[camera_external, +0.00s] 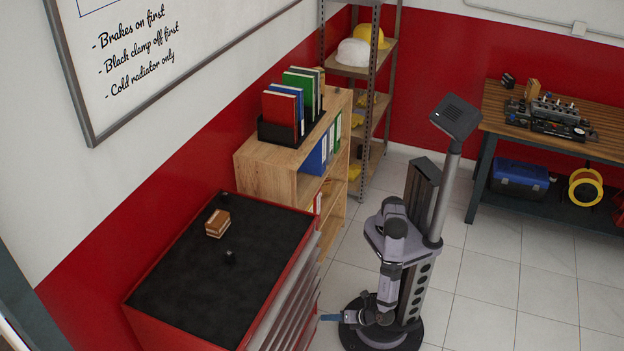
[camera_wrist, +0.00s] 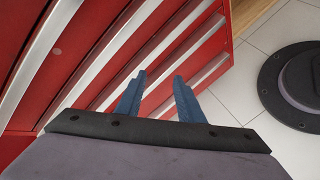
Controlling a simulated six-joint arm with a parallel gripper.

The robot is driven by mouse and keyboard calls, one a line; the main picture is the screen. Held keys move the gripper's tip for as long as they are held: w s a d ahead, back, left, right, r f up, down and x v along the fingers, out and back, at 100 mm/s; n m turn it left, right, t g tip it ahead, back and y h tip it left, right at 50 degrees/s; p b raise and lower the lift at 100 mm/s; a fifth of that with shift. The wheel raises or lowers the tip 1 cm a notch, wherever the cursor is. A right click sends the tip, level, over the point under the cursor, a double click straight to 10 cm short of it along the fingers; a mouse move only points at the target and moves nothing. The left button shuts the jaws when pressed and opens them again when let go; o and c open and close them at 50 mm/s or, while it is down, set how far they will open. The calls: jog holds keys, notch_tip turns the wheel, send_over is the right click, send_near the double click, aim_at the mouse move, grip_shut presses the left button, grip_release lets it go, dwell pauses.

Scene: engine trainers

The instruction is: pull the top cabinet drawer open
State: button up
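The red cabinet (camera_external: 180,318) stands at the lower left with a black top. Its drawer fronts (camera_external: 290,297) face my arm, are seen at a steep angle, and look shut. In the wrist view, red drawer fronts with long silver handle strips (camera_wrist: 118,52) run diagonally. My gripper (camera_external: 327,317) is low in front of the drawers. In the wrist view my gripper (camera_wrist: 158,76) has two blue fingers apart, with red front and silver strip visible between them. I cannot tell whether the fingers touch a strip, or which drawer they face.
A wooden block (camera_external: 217,223) and a small black object (camera_external: 230,257) lie on the cabinet top. A wooden bookshelf (camera_external: 270,165) stands behind the cabinet. A workbench (camera_external: 560,145) is at the right. Tiled floor (camera_external: 480,300) right of my base is clear.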

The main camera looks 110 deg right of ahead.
jog(key=w+a+r+m+t+h, duration=0.1)
jog(key=w+a+r+t, duration=0.1)
jog(key=w+r, duration=0.3)
jog(key=w+a+r+m+t, duration=0.1)
jog(key=w+r+t, duration=0.15)
jog(key=r, duration=0.45)
jog(key=m+t+h, duration=0.2)
jog(key=m+h, duration=0.1)
jog(key=m, duration=0.2)
send_near(292, 289)
jog(key=shift+p+x, duration=0.9)
jog(key=shift+x, duration=3.2)
grip_shut()
